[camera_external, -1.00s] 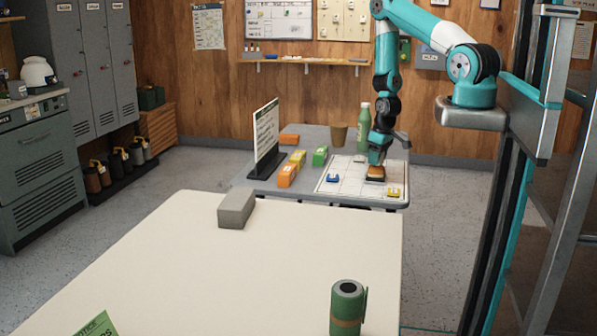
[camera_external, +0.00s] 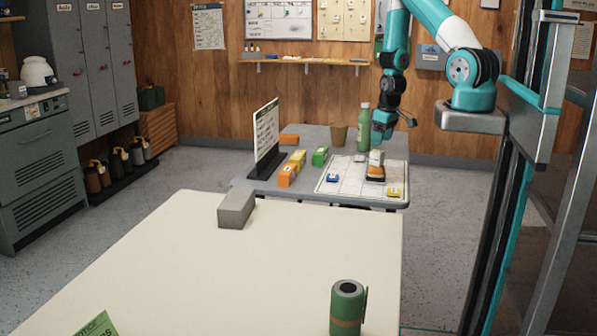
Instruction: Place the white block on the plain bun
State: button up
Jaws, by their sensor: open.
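The white block (camera_external: 377,157) sits on top of the plain bun (camera_external: 375,173), a small brown shape on the white gridded sheet (camera_external: 341,178) on the far grey table. It looks upright; at this size I cannot tell how well it is centred. My gripper (camera_external: 393,128) is open and empty, above and slightly right of the block, apart from it. A blue piece (camera_external: 333,179) and a yellow piece (camera_external: 393,192) lie on the same sheet.
A green bottle (camera_external: 363,127) and a brown cup (camera_external: 338,134) stand close behind the sheet. Orange, yellow and green blocks lie left of it, beside an upright sign (camera_external: 266,136). The near cream table (camera_external: 270,262) holds a grey block (camera_external: 236,209) and a green cylinder (camera_external: 347,308).

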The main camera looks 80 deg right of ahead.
aim_at(383, 153)
jog(key=w+a+r+n+t+y, duration=0.1)
jog(key=w+a+r+n, duration=0.15)
jog(key=a+r, duration=0.6)
jog(key=w+a+r+n+y, duration=0.2)
jog(key=w+a+r, duration=0.2)
jog(key=a+r, duration=0.45)
jog(key=s+a+r+n+g+y, duration=0.1)
jog(key=s+a+r+n, duration=0.2)
jog(key=a, duration=0.6)
jog(key=s+a+r+n+g+y, duration=0.1)
jog(key=s+a+r+n, duration=0.3)
jog(key=s+a+r, duration=0.3)
jog(key=shift+s+a+r+g, duration=0.3)
jog(key=shift+s+a+r, duration=0.05)
jog(key=shift+s+a, duration=0.85)
